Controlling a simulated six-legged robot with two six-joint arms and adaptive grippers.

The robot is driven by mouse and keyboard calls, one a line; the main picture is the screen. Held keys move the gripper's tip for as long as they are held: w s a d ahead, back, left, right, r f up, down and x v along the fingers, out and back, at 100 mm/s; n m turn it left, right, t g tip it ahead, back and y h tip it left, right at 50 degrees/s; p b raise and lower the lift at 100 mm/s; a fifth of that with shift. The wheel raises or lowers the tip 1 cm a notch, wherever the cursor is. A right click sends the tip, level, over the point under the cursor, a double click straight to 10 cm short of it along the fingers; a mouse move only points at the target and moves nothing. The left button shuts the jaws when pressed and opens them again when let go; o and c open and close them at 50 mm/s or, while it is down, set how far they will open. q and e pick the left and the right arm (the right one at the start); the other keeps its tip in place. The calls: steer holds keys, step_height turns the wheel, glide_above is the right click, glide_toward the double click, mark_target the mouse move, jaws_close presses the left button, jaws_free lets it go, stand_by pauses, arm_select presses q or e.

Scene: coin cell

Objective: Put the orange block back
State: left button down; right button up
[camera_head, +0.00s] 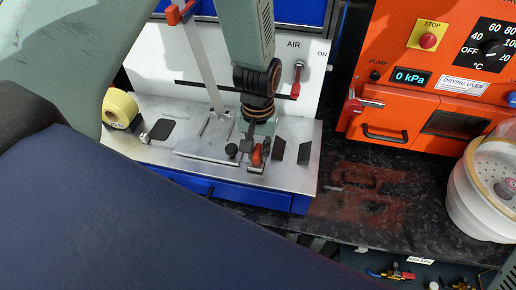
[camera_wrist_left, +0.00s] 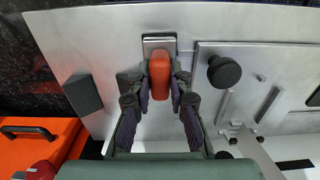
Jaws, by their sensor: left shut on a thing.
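The orange block (camera_wrist_left: 160,72) shows in the left wrist view between the fingers of my left gripper (camera_wrist_left: 159,84), which is shut on it. The block's far end lies over a small metal holder (camera_wrist_left: 158,42) on the silver plate; I cannot tell whether it is seated in it or just above it. In the head view, the orange block (camera_head: 257,155) is a small orange-red shape below my left gripper (camera_head: 254,147), low over the front of the plate. My right gripper is in neither view.
A lever (camera_head: 201,55) rises close to my arm. The orange drying oven (camera_head: 400,110) and a white round container (camera_head: 470,207) stand at right.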

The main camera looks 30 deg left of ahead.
mark_target(257, 150)
arm_select(q)
steer(key=shift+s+a, duration=0.1)
steer(key=shift+s, duration=0.1)
steer(key=c, duration=1.3)
jaws_free()
steer(key=shift+w+f, duration=0.1)
steer(key=shift+w, duration=0.05)
steer(key=shift+o, duration=0.2)
step_height(257, 150, up, 12)
steer(key=shift+r, duration=0.2)
